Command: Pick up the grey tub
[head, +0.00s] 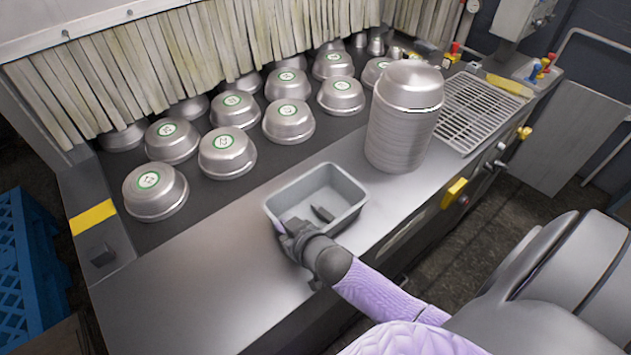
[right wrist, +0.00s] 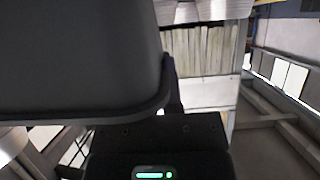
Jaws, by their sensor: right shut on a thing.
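The grey tub (head: 345,182) is a shallow rectangular tub at the front of the metal counter, left of the tall stack of pans. A small dark piece shows inside it, which may be a fingertip of mine. My right gripper (head: 297,226) is at the tub's near left side, shut on its wall. In the right wrist view the tub (right wrist: 80,50) fills the upper left, close to the gripper body. I cannot tell whether the tub rests on the counter or is slightly raised. My left gripper is not in view.
Upturned metal pans (head: 227,153) with green-ringed labels stand in rows on the dark belt behind. A tall stack of pans (head: 403,125) stands close right of the tub. A wire rack (head: 478,110) lies farther right. The counter (head: 190,270) left of the tub is clear.

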